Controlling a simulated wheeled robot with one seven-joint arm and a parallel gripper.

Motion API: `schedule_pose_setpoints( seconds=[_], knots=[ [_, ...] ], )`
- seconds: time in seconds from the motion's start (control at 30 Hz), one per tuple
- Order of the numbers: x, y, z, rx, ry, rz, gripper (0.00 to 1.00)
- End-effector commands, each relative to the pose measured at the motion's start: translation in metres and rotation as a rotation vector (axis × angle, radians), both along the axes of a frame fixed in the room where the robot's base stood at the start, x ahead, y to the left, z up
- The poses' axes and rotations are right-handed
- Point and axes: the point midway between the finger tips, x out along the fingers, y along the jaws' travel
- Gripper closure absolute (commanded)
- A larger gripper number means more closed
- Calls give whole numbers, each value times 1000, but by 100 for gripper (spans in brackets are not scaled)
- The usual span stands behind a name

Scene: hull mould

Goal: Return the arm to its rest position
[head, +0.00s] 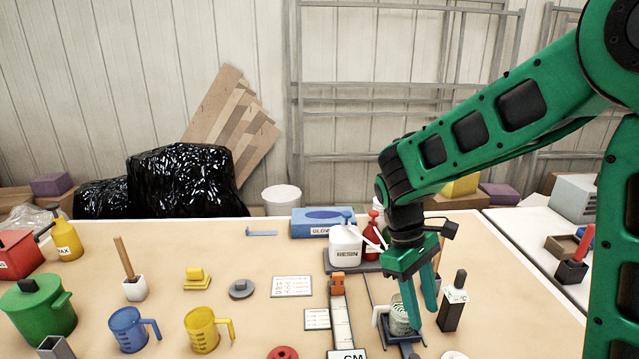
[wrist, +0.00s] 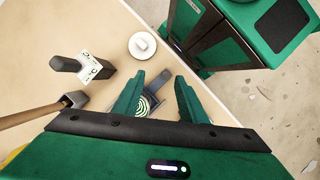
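My gripper (head: 421,318) hangs at the right of the table in the head view, pointing down at the end of my green arm. Its two fingers are apart, and they also stand apart in the wrist view (wrist: 158,98). A pale cup with green markings (head: 399,318) stands just beside and behind the fingers. In the wrist view a green-and-white spiral (wrist: 148,103) shows low between the fingers, partly hidden by the gripper body. A gap shows on its right side, and I see nothing gripped. The arm reaches forward and down over the table.
A dark block-shaped bottle (head: 453,308) stands close right of the fingers. A white resin jug (head: 345,248) and red bottle (head: 373,228) stand behind left. The table's right edge is close.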

Motion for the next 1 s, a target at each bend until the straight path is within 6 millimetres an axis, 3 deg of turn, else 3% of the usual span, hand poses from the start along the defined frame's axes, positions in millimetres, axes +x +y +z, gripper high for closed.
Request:
schedule_pose_setpoints(
  seconds=[0.2,0.5,0.73,1.0],
  knots=[
    [-38,-77,35,-4,-119,-330,62],
    [-116,-147,59,16,-266,-796,62],
    [-168,-168,60,46,-347,-1083,62],
    [-186,-172,58,63,-375,-1193,62]
  ],
)
